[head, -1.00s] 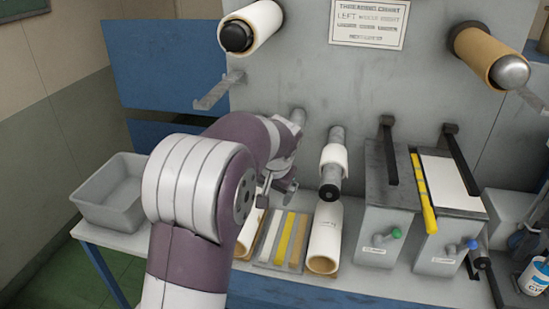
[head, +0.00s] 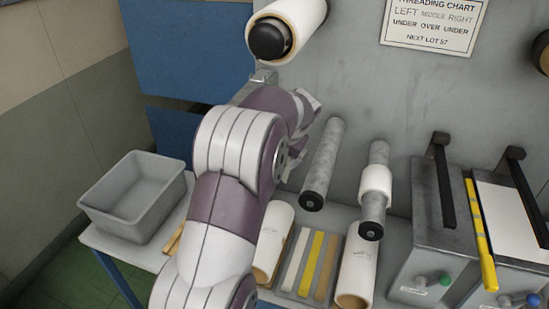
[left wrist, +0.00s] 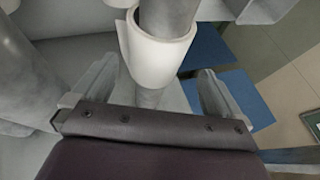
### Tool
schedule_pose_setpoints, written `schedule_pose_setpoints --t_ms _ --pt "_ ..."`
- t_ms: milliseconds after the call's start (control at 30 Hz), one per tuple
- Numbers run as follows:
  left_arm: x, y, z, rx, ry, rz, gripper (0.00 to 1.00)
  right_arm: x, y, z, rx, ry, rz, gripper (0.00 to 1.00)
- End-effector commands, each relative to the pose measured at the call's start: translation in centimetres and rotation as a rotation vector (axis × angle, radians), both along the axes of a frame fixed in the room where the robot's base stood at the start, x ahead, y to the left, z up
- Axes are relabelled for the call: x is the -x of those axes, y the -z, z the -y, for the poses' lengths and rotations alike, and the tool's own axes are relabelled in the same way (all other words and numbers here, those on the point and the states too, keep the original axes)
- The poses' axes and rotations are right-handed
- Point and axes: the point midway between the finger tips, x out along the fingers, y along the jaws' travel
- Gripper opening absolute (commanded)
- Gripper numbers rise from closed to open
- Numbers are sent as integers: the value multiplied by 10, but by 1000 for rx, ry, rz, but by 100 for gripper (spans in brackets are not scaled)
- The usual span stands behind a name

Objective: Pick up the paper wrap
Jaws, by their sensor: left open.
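A white paper wrap (left wrist: 160,62) goes around a grey roller (left wrist: 168,15) in the left wrist view. My left gripper (left wrist: 152,90) is open, with one finger on each side of the roller below the wrap's rim in the picture; whether a finger touches is not clear. In the head view my left gripper (head: 304,112) is partly hidden by my own arm, in front of the grey machine panel. A white sleeve (head: 375,184) also sits on a roller to its right there; I cannot tell whether it is the same wrap. My right gripper is not in view.
A bare grey roller (head: 324,158) stands out just right of my left gripper. A large white roll (head: 300,12) is above it. Cardboard-cored rolls (head: 358,265) and a tray of coloured strips (head: 288,272) lie below. An empty grey bin (head: 135,215) stands at left.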

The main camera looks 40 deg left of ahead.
Motion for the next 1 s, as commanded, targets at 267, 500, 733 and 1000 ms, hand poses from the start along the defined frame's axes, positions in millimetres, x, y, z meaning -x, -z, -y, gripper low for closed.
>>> schedule_pose_setpoints --t_ms 267,500,733,1000 --pt "-10 31 -16 2 0 -4 100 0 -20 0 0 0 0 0" --pt "-20 65 -31 0 -1 0 100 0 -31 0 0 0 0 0" --pt "-21 67 -31 1 0 1 94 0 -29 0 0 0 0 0" --pt "-21 67 -31 1 0 1 57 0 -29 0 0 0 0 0"
